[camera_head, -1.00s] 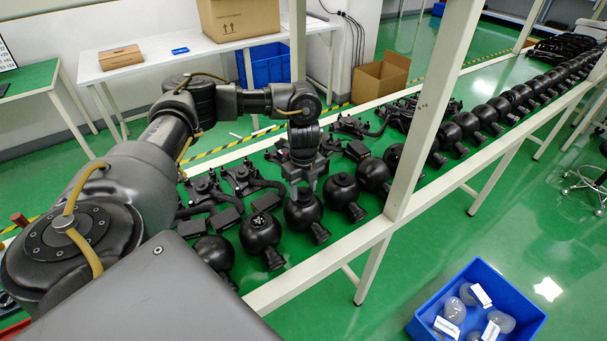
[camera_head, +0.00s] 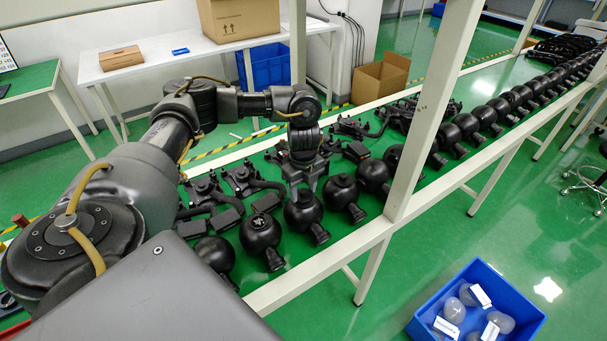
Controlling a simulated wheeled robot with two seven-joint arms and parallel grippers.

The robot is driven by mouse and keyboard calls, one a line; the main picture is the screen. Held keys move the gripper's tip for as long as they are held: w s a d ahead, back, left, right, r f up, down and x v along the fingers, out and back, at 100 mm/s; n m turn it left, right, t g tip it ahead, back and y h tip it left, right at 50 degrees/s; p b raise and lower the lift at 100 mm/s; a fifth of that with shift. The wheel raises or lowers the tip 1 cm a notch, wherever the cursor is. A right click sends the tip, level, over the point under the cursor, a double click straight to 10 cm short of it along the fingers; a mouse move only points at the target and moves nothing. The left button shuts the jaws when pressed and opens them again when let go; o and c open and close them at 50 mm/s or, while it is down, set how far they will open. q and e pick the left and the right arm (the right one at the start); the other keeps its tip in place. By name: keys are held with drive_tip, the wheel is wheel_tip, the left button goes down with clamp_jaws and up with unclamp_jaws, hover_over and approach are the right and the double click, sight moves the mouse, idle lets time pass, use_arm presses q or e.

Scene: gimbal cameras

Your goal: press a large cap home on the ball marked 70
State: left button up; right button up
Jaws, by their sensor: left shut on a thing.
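My left gripper (camera_head: 304,186) points down at the top of a black ball (camera_head: 303,213) in the near row on the green bench. It is shut on a cap, which is mostly hidden between the fingers and the ball. I cannot tell whether the cap is fully seated. Another black ball (camera_head: 260,233) to the left has an open top with small light parts inside. A further ball (camera_head: 214,253) stands at the near left end, and one (camera_head: 340,190) stands just right of the gripper. No number 70 can be read on any ball. My right gripper is not in view.
A white post (camera_head: 430,115) rises from the bench edge to the right of the gripper. Black brackets (camera_head: 240,178) lie behind the balls. A blue bin (camera_head: 476,305) with clear domes stands on the floor at the lower right. More balls line the bench toward the back right.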

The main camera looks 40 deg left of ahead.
sight(303, 191)
use_arm(q)
drive_tip(key=shift+f+b, duration=0.3)
drive_tip(key=shift+f, duration=0.45)
drive_tip(key=o, duration=1)
drive_tip(key=shift+r, duration=0.15)
wheel_tip(303, 191, up, 11)
drive_tip(key=shift+f+p, duration=0.2)
drive_tip(key=shift+p, duration=0.3)
